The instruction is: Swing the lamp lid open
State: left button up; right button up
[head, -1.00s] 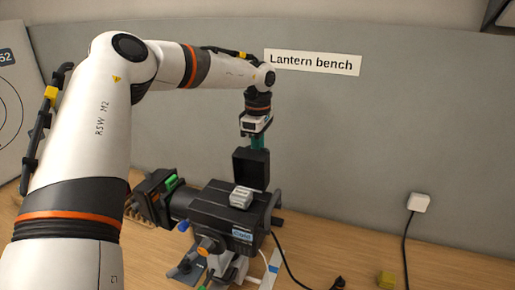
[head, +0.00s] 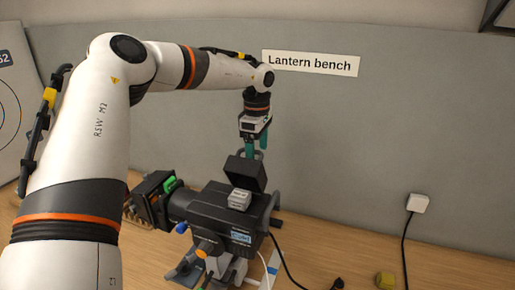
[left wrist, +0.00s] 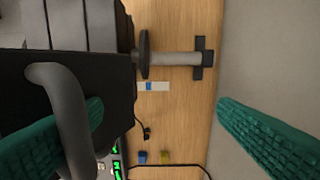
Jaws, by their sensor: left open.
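The lamp (head: 205,212) is a dark housing with a lens end at the left, standing on the bench. Its black lid (head: 246,171) stands up from the top, open and tilted. A grey loop handle (head: 249,153) sits on the lid's upper edge; in the left wrist view the handle (left wrist: 68,105) crosses in front of one green finger. My left gripper (head: 256,151) is open, its green fingers apart just above and beside the lid. The left wrist view shows the wide gap between them (left wrist: 160,110). I cannot tell whether a finger touches the handle. My right gripper is not in view.
A grey ribbed block (head: 239,199) sits on the lamp top. A white plug (head: 418,203) with a black cable is on the grey wall at right. A yellow cube (head: 385,280) lies on the wooden bench at lower right. The bench right of the lamp is mostly free.

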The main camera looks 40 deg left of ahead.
pick_arm(q)
jog(key=shift+s+f, duration=0.15)
jog(key=shift+f, duration=0.15)
jog(key=w+p, duration=0.1)
jog(key=w+a+p, duration=0.1)
jog(key=w, duration=0.2)
jog(key=shift+w+a+r+p, duration=0.1)
jog(key=shift+a+r+p, duration=0.05)
jog(key=shift+r+p, duration=0.25)
jog(key=shift+r, duration=0.1)
dwell(0.6)
notch_tip(320, 180, up, 8)
jog(key=s+p, duration=0.2)
jog(key=shift+d, duration=0.3)
dwell(0.4)
